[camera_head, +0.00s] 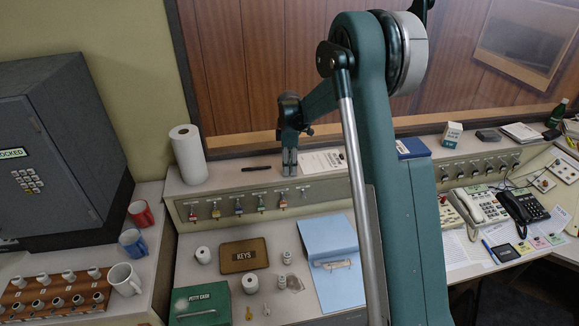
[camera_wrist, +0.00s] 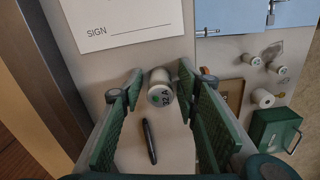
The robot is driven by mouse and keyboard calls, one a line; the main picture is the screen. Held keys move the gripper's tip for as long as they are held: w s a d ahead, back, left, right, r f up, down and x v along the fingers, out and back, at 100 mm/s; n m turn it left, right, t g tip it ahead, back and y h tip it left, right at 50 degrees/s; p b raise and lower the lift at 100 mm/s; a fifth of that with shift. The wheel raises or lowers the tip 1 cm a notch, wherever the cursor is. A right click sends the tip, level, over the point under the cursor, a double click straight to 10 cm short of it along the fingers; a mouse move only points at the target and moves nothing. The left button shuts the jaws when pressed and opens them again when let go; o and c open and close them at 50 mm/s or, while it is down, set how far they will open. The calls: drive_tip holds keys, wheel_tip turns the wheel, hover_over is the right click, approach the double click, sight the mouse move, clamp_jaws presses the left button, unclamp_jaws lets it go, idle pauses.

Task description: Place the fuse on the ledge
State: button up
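The fuse (camera_wrist: 161,86), a white cylinder marked 32A, appears to stand upright on the grey ledge (camera_wrist: 115,88). In the wrist view it is between the tips of my gripper (camera_wrist: 161,76), with a visible gap on each side. The green finger pads are spread and do not seem to touch it. In the head view my gripper (camera_head: 289,163) points down at the ledge (camera_head: 222,180), between the black pen and the sign sheet; the fuse cannot be made out there, and its contact with the ledge is not clearly visible.
A black pen (camera_head: 256,169) and a sign sheet (camera_head: 322,162) lie close by on the ledge. A paper roll (camera_head: 188,154) stands to the left. Hooks with keys (camera_head: 238,208) line the ledge's front.

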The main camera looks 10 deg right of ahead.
wheel_tip(320, 180, up, 12)
drive_tip(key=shift+r, duration=0.15)
idle(0.7)
idle(0.4)
drive_tip(key=shift+r, duration=0.1)
drive_tip(key=shift+s+r, duration=0.2)
drive_tip(key=shift+s, duration=0.05)
drive_tip(key=s+d+r+m+t, duration=0.15)
drive_tip(key=s+r+m, duration=0.25)
drive_tip(key=s+r, duration=0.6)
drive_tip(key=s+a+r+m+t, duration=0.1)
drive_tip(key=s+r+m+t, duration=0.3)
drive_tip(key=s, duration=1)
drive_tip(key=s+f+m+t, duration=0.1)
drive_tip(key=s+m, duration=0.3)
drive_tip(key=s, duration=0.9)
drive_tip(key=s+d+f+m, duration=0.1)
drive_tip(key=s+f+m, duration=0.2)
drive_tip(key=s, duration=1)
drive_tip(key=shift+s+f+m+t, duration=0.2)
drive_tip(key=shift+s+m+t, duration=0.15)
drive_tip(key=shift+m, duration=0.25)
